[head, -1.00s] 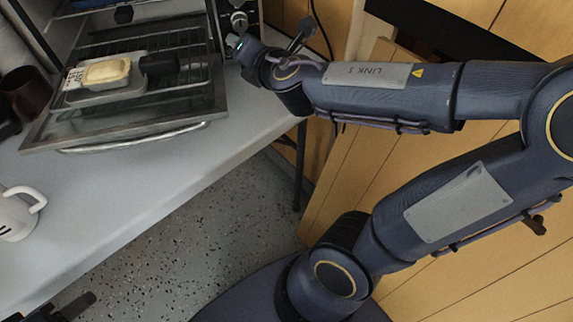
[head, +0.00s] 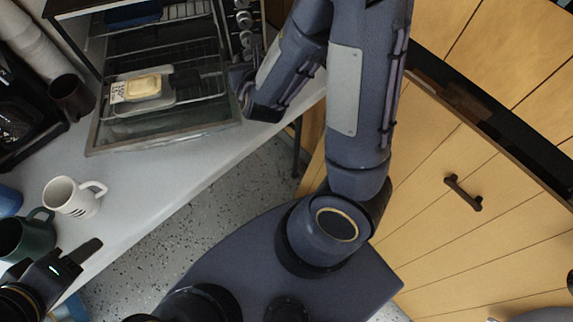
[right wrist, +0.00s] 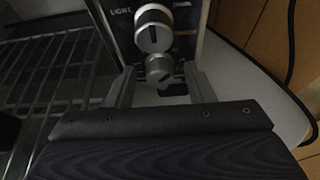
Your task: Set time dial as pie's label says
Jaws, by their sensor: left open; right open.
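The pie (head: 144,86), pale and rectangular, sits in a grey tray on the oven's open glass door. A white label (head: 118,91) with dark print stands at its left; I cannot read it. Several round knobs (head: 245,20) run down the oven's front panel. In the right wrist view, a lower silver knob (right wrist: 160,68) sits below another knob (right wrist: 154,36) marked near "LIGHT". I cannot read which is the time dial. My right gripper (right wrist: 160,88) is open, its fingertips either side of and just below the lower knob. My left gripper (head: 80,255) is open and empty, lower left.
A black appliance (head: 20,125) is at the far left. In the right wrist view, a black cable (right wrist: 291,50) hangs right of the oven.

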